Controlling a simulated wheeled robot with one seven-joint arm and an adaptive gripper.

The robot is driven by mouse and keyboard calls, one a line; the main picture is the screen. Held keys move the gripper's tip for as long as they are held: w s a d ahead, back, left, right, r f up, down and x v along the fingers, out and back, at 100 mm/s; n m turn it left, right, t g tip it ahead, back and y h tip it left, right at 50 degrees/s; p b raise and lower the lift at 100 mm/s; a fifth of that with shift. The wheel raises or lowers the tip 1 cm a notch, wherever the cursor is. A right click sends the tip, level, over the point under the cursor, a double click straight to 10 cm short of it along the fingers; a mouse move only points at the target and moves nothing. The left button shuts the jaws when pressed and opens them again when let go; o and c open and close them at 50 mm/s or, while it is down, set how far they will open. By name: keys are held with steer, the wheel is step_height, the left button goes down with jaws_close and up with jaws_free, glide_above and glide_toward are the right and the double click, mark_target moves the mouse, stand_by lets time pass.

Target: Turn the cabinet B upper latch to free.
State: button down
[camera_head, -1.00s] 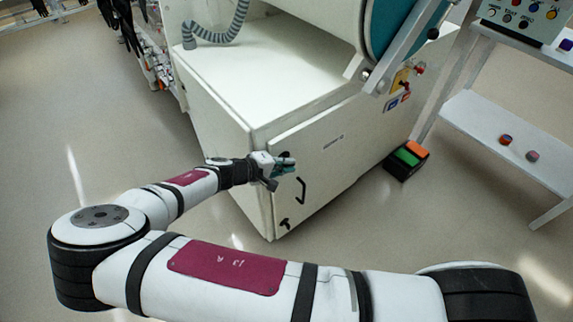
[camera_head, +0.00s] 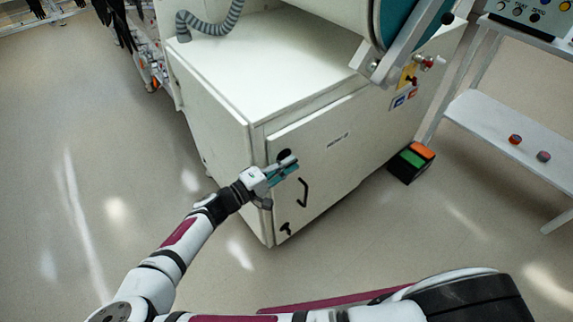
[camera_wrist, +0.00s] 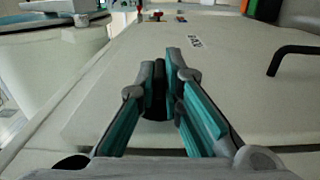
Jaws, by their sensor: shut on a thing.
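The white cabinet (camera_head: 345,150) has a door with a small label that I cannot read. Its upper latch (camera_head: 284,155) is a black round piece near the door's top left corner. My gripper (camera_head: 286,167) is at this latch, its teal-padded fingers pointing up and right across the door. In the wrist view my gripper (camera_wrist: 170,62) has its fingers closed in on the black latch (camera_wrist: 155,108), which shows between them. The fingers hide part of the latch, so its exact angle is hard to tell.
A black door handle (camera_head: 302,192) is just right of my gripper, and a lower latch (camera_head: 286,229) sits below. A green and orange pedal box (camera_head: 409,161) stands on the floor at right. A white shelf (camera_head: 490,120) is farther right. Floor left of the cabinet is clear.

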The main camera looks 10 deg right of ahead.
steer(key=shift+d, duration=0.1)
steer(key=c, duration=1.7)
jaws_free()
steer(key=v, duration=1.2)
